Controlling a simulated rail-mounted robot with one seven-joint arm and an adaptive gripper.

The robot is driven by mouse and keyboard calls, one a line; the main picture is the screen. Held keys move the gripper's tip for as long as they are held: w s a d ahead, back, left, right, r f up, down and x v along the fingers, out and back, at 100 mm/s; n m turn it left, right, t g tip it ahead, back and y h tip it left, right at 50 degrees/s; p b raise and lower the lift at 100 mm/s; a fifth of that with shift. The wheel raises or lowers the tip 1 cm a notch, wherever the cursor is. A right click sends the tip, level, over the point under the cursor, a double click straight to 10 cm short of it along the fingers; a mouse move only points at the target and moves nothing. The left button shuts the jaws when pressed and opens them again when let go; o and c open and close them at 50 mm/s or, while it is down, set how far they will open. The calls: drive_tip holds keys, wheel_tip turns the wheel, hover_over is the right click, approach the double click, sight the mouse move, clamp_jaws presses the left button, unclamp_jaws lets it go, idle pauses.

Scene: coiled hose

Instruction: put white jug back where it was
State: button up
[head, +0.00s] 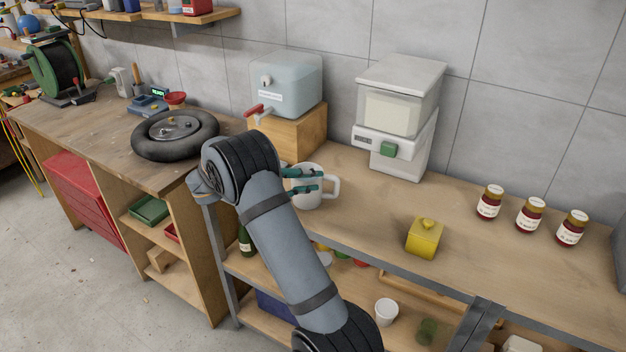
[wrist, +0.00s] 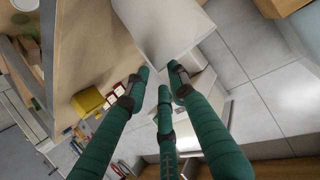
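The white jug (head: 307,199) stands upright on the wooden bench top in the head view, with its handle on the right. It is right of and in front of the wooden block under the water tank. My gripper (head: 312,180) has teal fingers that overlap the jug's upper body in the picture and point right. Whether the fingers touch the jug is not clear.
A white dispenser (head: 398,140) stands behind and to the right of the jug. A blue-grey tank (head: 288,85) with a red-handled tap sits on a wooden block (head: 292,136). A yellow box (head: 425,238) and three jars (head: 530,216) stand further right, with clear bench between.

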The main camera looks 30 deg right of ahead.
drive_tip(key=b+v, duration=0.1)
drive_tip(key=v, duration=0.9)
drive_tip(key=shift+a, duration=0.25)
idle(1.5)
